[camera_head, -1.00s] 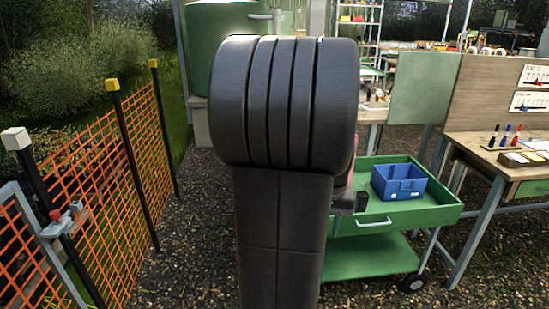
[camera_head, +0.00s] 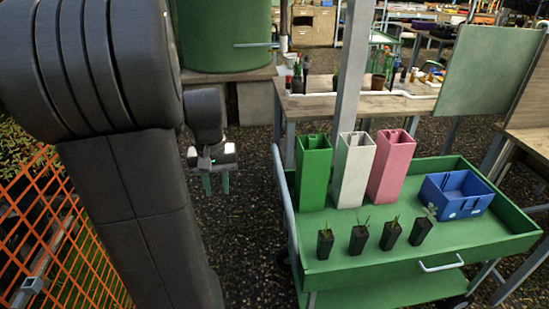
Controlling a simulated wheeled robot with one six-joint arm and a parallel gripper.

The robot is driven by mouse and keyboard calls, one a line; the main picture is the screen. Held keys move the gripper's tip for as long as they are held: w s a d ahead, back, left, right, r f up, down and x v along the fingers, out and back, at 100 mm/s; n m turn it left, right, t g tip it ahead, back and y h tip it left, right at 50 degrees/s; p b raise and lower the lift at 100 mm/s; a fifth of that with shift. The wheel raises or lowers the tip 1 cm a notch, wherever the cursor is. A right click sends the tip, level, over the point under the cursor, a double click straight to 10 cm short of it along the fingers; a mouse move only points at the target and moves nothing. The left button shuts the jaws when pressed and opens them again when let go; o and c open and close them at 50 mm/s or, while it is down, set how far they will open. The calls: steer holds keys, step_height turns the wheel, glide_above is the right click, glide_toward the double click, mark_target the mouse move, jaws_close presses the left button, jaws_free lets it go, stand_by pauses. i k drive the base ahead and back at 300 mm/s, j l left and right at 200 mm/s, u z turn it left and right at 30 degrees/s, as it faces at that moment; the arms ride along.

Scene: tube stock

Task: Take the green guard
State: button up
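The green guard (camera_head: 313,172) is a tall, square, open-topped tube. It stands upright at the left end of the green cart's top tray (camera_head: 460,238). A white guard (camera_head: 353,170) and a pink guard (camera_head: 391,167) stand to its right in a row. My gripper (camera_head: 216,186) hangs to the left of the cart, over the gravel, pointing down. Its two greenish fingers are apart with nothing visible between them. It is clear of the green guard.
Several small dark pots with seedlings (camera_head: 359,238) stand in front of the guards. A blue bin (camera_head: 456,195) sits at the tray's right. A grey post (camera_head: 353,70) rises behind the guards. An orange mesh fence (camera_head: 75,250) is at left.

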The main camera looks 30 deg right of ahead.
mark_target(314, 153)
steer(key=i+z, duration=0.35)
steer(key=i+j+z, duration=0.15)
steer(key=i+z, duration=0.25)
steer(key=i+j+z, duration=0.45)
steer(key=z, duration=0.35)
steer(key=i+j+z, duration=0.25)
steer(key=z, duration=0.15)
steer(key=i+j+z, duration=0.25)
steer(key=z, duration=0.2)
steer(key=i+j+z, duration=0.1)
steer(key=j+z, duration=0.2)
steer(key=z, duration=0.15)
steer(key=j+z, duration=0.25)
steer(key=j, duration=0.2)
steer(key=i, duration=0.05)
